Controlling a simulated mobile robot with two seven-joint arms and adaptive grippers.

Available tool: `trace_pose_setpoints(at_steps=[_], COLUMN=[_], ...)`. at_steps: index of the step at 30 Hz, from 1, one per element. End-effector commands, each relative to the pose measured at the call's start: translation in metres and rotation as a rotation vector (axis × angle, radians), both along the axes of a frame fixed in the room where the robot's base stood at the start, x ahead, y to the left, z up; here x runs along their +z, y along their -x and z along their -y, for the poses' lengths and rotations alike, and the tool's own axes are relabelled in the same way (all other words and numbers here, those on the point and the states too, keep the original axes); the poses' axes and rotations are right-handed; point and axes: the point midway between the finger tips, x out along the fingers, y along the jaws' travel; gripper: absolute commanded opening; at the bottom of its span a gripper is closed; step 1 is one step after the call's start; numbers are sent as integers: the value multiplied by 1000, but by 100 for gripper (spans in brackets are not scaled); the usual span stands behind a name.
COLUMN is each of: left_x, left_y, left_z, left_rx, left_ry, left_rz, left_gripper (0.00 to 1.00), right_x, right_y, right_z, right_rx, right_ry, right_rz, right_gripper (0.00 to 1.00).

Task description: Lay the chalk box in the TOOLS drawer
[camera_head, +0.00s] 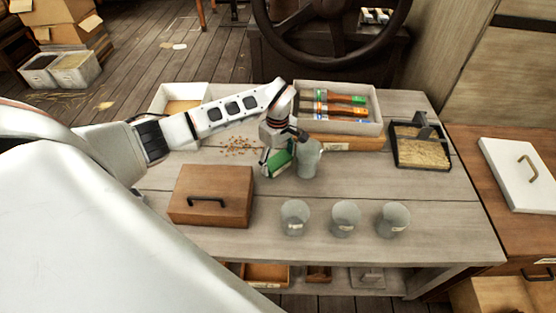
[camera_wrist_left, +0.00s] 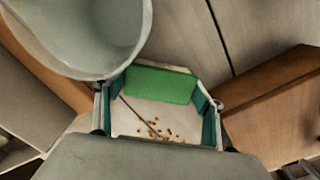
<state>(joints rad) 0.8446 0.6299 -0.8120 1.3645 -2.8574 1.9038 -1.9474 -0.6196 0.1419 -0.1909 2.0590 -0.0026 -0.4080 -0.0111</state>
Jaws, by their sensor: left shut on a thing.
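A green box (camera_head: 278,163), which looks like the chalk box, is between the fingers of my left gripper (camera_head: 280,155), above the workbench beside a grey cup. In the left wrist view the green box (camera_wrist_left: 160,84) spans the gap between the two teal finger pads, and the gripper is shut on it. A cabinet at the right has a labelled drawer (camera_head: 540,262) with a dark handle; its lettering is too small to read, so I cannot tell which drawer is TOOLS. My right gripper is not in view.
The grey cup (camera_head: 308,160) stands close by my gripper, with three more cups in front. A wooden box (camera_head: 212,196) with a handle is at left. A brush tray (camera_head: 373,124) is behind; a sand tray (camera_head: 421,150) is right. A white handled panel (camera_head: 515,182) lies on the cabinet.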

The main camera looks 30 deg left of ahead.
Motion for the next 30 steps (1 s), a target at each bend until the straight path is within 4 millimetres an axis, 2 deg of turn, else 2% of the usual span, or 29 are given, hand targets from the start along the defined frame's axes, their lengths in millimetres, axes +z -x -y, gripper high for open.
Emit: trace_pose_setpoints(at_steps=[2,3,4,17,20,30], left_x=[-3,-3,-2,3,17,86], left_y=[0,0,0,0,-2,-2], left_z=[0,0,0,0,0,-1], left_rx=[1,1,1,-1,-2,0], left_ry=[0,0,0,0,-1,-2], left_rz=[-1,-1,-1,1,6,8], left_gripper=[45,77,84,86,86,86], right_x=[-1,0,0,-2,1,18], right_y=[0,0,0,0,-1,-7], right_z=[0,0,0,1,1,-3], right_rx=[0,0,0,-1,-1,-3], right_ry=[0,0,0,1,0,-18], right_rz=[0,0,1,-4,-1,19], right_gripper=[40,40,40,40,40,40])
